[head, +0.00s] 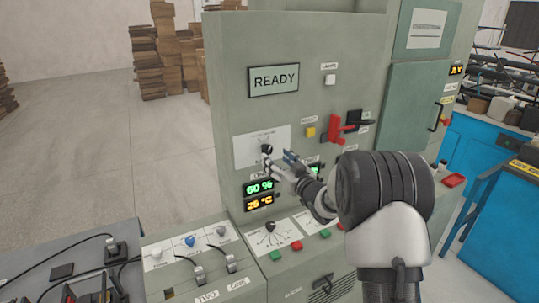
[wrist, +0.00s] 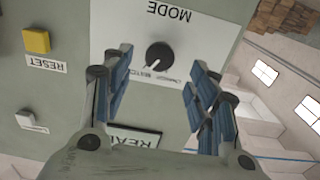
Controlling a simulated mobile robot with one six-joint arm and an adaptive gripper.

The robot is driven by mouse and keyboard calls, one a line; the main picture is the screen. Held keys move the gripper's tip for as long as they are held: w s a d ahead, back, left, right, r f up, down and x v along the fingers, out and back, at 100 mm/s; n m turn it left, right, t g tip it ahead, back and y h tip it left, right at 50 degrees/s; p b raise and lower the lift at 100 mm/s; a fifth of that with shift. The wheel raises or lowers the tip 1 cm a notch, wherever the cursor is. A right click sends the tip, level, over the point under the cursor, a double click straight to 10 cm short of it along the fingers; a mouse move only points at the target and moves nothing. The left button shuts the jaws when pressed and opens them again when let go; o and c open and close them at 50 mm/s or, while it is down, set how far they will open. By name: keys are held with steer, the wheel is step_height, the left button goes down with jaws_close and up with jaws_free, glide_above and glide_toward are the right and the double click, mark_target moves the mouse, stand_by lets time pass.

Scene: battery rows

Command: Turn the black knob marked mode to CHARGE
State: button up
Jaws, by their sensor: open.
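The black mode knob (wrist: 159,56) sits on a white plate (wrist: 110,25) whose word MODE appears upside down in the wrist view. A white mark on the knob points to the lower left there, towards one of the small labels, which are too small to read surely. My gripper (wrist: 159,72) is open, its blue-padded fingers to the left and right of the knob in the picture, with gaps on both sides. In the head view the knob (head: 266,149) is on the cabinet front, and my gripper (head: 279,162) is close in front of it, partly covering the plate.
A READY display (head: 274,80) is above the plate. A yellow RESET button (head: 310,132) and a red handle (head: 337,128) are to the right. Readouts (head: 259,188) of 60 % and 25 °C are below. A sloped console (head: 205,262) with knobs and levers juts out below left.

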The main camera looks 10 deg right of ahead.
mark_target(268, 151)
steer(key=x, duration=0.6)
steer(key=c, duration=1.1)
steer(key=shift+o, duration=0.2)
